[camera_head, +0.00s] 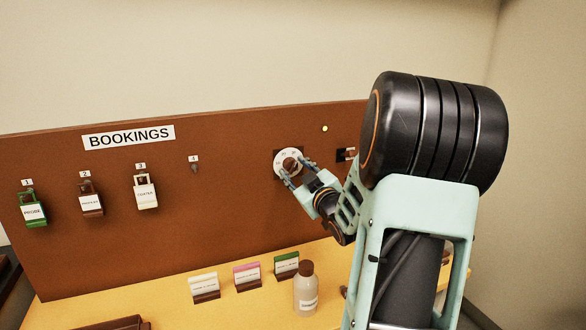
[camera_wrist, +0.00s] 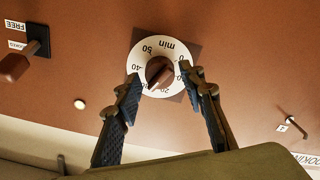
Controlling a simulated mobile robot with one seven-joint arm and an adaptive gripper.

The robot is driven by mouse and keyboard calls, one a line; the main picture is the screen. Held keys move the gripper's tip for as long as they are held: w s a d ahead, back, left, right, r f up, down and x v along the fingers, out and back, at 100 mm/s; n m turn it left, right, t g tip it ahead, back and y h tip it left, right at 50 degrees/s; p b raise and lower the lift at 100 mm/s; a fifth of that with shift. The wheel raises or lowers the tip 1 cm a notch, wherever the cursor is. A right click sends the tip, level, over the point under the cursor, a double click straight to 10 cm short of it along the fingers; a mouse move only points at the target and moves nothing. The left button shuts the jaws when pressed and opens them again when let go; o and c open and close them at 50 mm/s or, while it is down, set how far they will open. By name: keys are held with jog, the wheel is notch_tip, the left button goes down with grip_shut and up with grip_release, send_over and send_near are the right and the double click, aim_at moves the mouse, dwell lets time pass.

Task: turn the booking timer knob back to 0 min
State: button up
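The booking timer knob (camera_head: 290,164) is a brown knob on a round white dial on the brown board. In the wrist view the knob (camera_wrist: 160,73) sits at the middle of the dial (camera_wrist: 141,54), which shows printed numbers and "min". The 0 mark is at the dial's right there. Which mark the knob points to I cannot tell for sure. My gripper (camera_head: 298,169) is at the dial. In the wrist view my gripper (camera_wrist: 160,72) is open, with one finger on each side of the knob and gaps visible between the fingertips and the knob.
A small pale light (camera_head: 324,128) sits above right of the dial. A switch with a brown handle (camera_wrist: 14,67) and a FREE label is beside it. Tagged padlocks (camera_head: 146,192) hang at left; hook 4 (camera_head: 194,168) is empty. A bottle (camera_head: 306,292) and cards (camera_head: 247,275) stand on the yellow table.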

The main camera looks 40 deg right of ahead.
grip_shut()
jog(key=shift+f+n+b, duration=0.25)
jog(key=shift+n+b, duration=0.15)
jog(key=shift+b, duration=0.35)
jog(key=n+b, duration=0.6)
jog(key=b, duration=0.2)
jog(key=shift+b, duration=0.3)
jog(key=shift+r+n+b, duration=0.1)
jog(key=shift+n+b, duration=0.5)
jog(key=shift+b, duration=0.05)
jog(key=shift+r, duration=0.15)
jog(key=shift+n, duration=0.3)
